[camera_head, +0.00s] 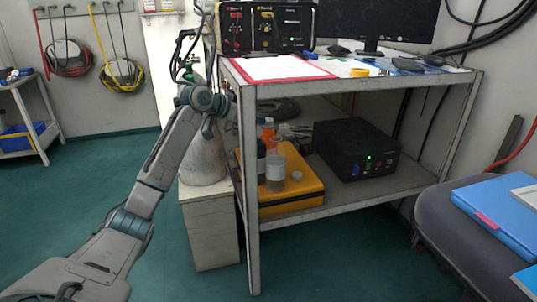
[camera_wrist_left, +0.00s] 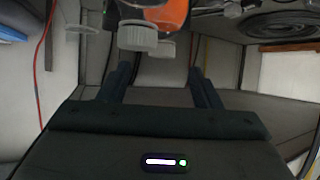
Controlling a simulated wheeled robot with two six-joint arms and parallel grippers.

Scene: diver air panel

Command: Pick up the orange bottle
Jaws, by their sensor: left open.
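In the left wrist view, which looks upside down, an orange body (camera_wrist_left: 172,12) shows at the top edge, cut off. My left gripper (camera_head: 231,106) is at the left end of the bench, partly hidden by the bench leg. In the left wrist view its two dark fingers (camera_wrist_left: 162,82) are apart with nothing between them. The orange bottle lies beyond the fingertips. My right gripper is not seen.
A black box (camera_head: 355,150) is to the right. The bench leg (camera_head: 250,220) and tabletop (camera_head: 345,75) bound the shelf.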

